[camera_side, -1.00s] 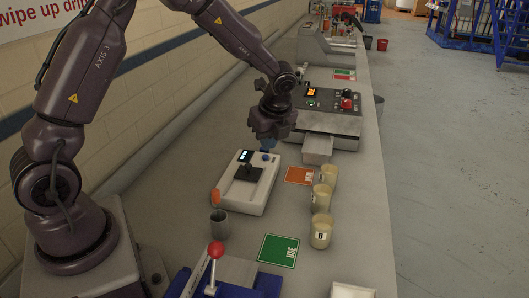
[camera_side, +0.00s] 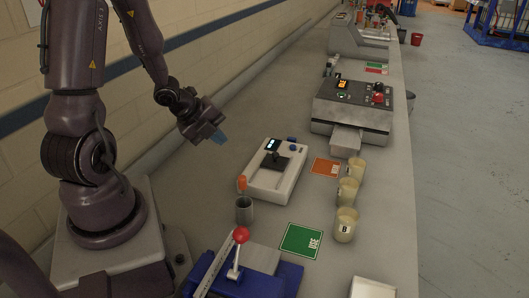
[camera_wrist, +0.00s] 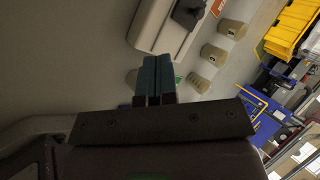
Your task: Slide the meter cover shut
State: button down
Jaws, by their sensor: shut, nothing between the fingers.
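The white meter box (camera_side: 266,185) lies on the bench in the side view, with a small lit display (camera_side: 272,144) near its far end. A dark plate with a black knob (camera_side: 272,161), probably the cover, sits on its top just in front of the display, which is uncovered. My gripper (camera_side: 217,137) is up and to the left of the meter, apart from it, with its blue fingers together and empty. In the wrist view the shut fingers (camera_wrist: 154,79) point towards the meter's edge (camera_wrist: 150,28); the dark plate (camera_wrist: 188,12) is cut off at the top.
An orange handle (camera_side: 242,183) and a grey cup (camera_side: 244,210) stand at the meter's near end. Several cream cups (camera_side: 346,224) and an orange card (camera_side: 324,166) are to its right. A control box (camera_side: 352,105) is behind. A red-knobbed lever (camera_side: 240,235) stands in front.

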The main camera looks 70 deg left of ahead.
jog(key=w+d+t, duration=0.1)
send_near(267, 160)
jog(key=f, duration=0.1)
jog(key=w+f, duration=0.1)
jog(key=d+f, duration=0.1)
jog(key=shift+w+h, duration=0.3)
jog(key=shift+h, duration=0.1)
jog(key=shift+w+a+f, duration=0.1)
jog(key=shift+w+f, duration=0.1)
jog(key=shift+w, duration=1.05)
jog(key=shift+w+f, duration=0.1)
jog(key=shift+w, duration=0.5)
jog(key=shift+w+a, duration=0.7)
jog(key=shift+a, duration=0.05)
